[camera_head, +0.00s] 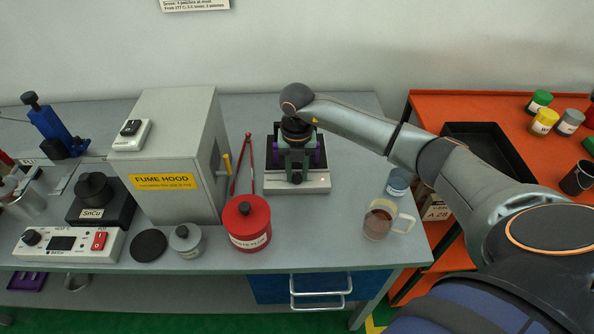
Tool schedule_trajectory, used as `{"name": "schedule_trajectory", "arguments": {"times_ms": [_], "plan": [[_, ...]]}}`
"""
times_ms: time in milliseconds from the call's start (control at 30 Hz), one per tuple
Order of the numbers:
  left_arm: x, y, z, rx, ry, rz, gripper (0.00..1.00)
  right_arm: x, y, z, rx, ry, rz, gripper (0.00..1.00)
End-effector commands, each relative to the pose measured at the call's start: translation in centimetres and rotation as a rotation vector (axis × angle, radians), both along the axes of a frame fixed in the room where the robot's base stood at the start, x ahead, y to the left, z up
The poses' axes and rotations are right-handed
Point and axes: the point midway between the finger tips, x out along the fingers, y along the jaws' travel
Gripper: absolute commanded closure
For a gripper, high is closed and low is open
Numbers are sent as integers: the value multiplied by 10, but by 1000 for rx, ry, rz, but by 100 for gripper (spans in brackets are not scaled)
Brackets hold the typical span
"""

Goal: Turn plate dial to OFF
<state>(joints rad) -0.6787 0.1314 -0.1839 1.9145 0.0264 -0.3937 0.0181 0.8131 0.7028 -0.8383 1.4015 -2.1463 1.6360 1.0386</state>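The plate (316,187) is a pale, flat box with a dark top near the middle of the bench. Its small dark dial (297,178) is on the front part, with a tiny red light to its right. My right gripper (296,170) points down over the plate, its two grey fingers apart, just behind or around the dial. I cannot tell whether they touch it. The dial's marking is too small to read. Purple parts show on both sides of the fingers; the gripper hides much of the plate's top. My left gripper is not in view.
A red pot (247,235) and red tongs (247,165) are left of the plate, beside the fume hood (180,130). A glass mug (378,222) and blue-grey jar (398,182) stand right. A control box (68,243) with a knob is front left. Bench front centre is clear.

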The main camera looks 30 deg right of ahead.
Motion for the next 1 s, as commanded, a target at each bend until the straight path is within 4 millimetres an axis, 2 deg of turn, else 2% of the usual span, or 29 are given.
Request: {"name": "schedule_trajectory", "arguments": {"times_ms": [33,233,267,733,1000], "plan": [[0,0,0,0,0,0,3,0,0,0,0,0,0,76],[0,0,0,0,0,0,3,0,0,0,-1,-1,0,99],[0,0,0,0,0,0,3,0,0,0,-1,-1,0,100],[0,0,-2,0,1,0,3,1,-1,0,-1,-2,30,100],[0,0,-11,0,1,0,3,1,-1,0,-2,-3,181,100]]}}
